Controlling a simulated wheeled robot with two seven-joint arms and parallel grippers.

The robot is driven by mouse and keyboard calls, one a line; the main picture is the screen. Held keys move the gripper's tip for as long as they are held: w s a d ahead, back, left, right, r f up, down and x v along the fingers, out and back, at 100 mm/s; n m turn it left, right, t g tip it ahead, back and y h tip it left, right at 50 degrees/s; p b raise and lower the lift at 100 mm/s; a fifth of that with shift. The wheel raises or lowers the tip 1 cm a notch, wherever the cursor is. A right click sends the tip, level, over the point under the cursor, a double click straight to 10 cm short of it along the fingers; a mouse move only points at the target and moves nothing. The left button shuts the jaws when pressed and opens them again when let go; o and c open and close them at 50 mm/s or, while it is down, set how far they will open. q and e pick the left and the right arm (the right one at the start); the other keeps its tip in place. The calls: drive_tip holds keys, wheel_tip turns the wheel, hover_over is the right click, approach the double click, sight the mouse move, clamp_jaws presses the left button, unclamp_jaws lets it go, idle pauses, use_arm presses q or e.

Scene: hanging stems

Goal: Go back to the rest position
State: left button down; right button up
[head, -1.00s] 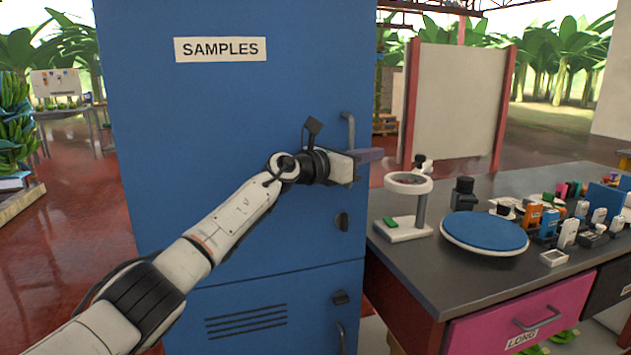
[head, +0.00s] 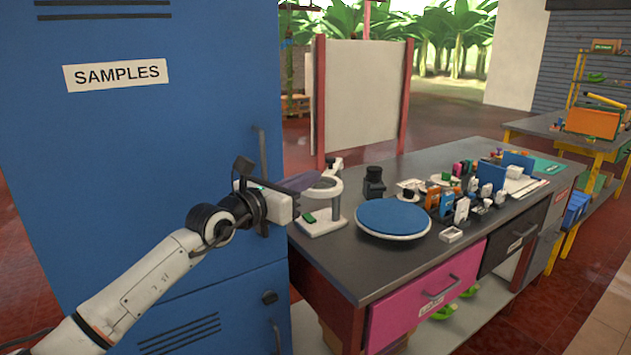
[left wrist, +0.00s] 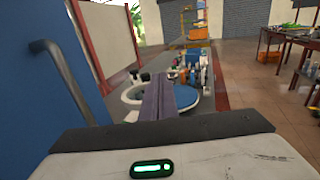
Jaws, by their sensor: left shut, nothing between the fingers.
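My left gripper (head: 303,182) is in front of the blue cabinet (head: 170,200) labelled SAMPLES, near the upper door's handle (head: 262,160). Its fingers are shut with nothing held, and they point right, towards the workbench. In the left wrist view the shut fingers (left wrist: 158,102) stand out over the bench, with the blue cabinet (left wrist: 35,90) and its handle at the left. The cabinet doors look closed. My right gripper is in neither view.
The dark workbench (head: 345,262) carries a magnifier stand (head: 322,222), a blue round turntable (head: 393,218) and several small items. A pink drawer (head: 400,310) is shut. A whitish panel (head: 362,95) stands behind. Open floor (head: 600,290) lies to the right.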

use_arm(q)
drive_tip(key=s+d+f+n+h, duration=0.2)
drive_tip(key=s+d+f+n, duration=0.1)
drive_tip(key=s+f+n, duration=0.7)
drive_tip(key=s+a+f+n+t+y, duration=0.1)
drive_tip(key=s+a+f+n+y, duration=0.4)
drive_tip(key=f+n, duration=0.5)
drive_tip(key=s+a+f+n+t+y, duration=0.1)
drive_tip(key=s+a+f+n+y, duration=0.2)
drive_tip(key=s+a+f+n, duration=0.6)
drive_tip(key=s+a+f+n+g+y, duration=0.2)
drive_tip(key=s+f+n+g, duration=0.6)
drive_tip(key=s+f, duration=1)
drive_tip(key=s+n, duration=0.4)
drive_tip(key=shift+f, duration=0.3)
